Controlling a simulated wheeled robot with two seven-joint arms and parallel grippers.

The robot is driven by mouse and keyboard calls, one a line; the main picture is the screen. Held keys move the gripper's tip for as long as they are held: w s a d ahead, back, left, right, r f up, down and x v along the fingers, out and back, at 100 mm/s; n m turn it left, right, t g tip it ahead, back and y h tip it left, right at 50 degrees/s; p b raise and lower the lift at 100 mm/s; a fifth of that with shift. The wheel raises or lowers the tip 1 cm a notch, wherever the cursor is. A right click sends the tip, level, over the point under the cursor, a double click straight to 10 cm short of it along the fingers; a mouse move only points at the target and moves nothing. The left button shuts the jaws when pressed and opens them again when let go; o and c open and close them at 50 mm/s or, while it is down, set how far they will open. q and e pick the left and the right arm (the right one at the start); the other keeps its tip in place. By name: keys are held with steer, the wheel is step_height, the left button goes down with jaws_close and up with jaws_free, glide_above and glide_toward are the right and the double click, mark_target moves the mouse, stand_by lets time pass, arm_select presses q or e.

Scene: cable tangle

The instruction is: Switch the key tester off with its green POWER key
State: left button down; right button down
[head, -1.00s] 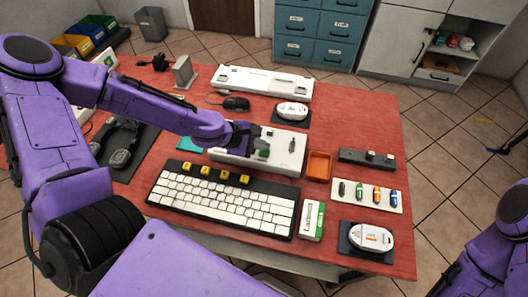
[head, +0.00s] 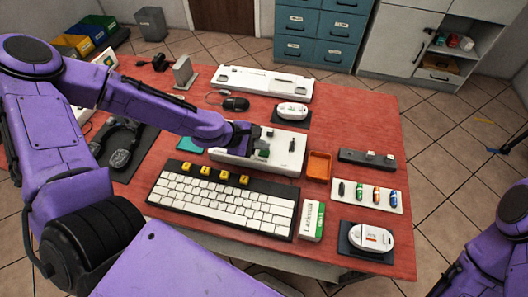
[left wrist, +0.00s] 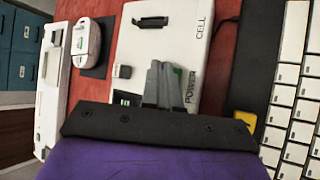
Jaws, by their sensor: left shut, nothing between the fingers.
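The key tester is a white box (head: 230,158) in the middle of the red table. It also shows in the left wrist view (left wrist: 190,40), with the printed words CELL and POWER. My left gripper (head: 262,150) is over its top, with the fingers pointing down. In the left wrist view the gripper (left wrist: 164,80) is shut and empty beside the word POWER. A bit of the green POWER key (left wrist: 178,71) shows at the fingers, which hide most of it. I cannot tell whether they touch or press it. My right gripper is out of view.
A white keyboard (head: 222,203) with yellow keys lies in front of the tester. Bare table shows at the right back.

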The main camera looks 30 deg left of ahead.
mark_target(262, 154)
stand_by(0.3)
arm_select(q)
steer(key=shift+f+b, duration=0.35)
steer(key=shift+f, duration=0.15)
steer(key=shift+f+b, duration=0.3)
steer(key=shift+f, duration=0.1)
stand_by(0.4)
steer(key=shift+r+p, duration=0.9)
step_height(262, 154, up, 6)
steer(key=p, duration=0.6)
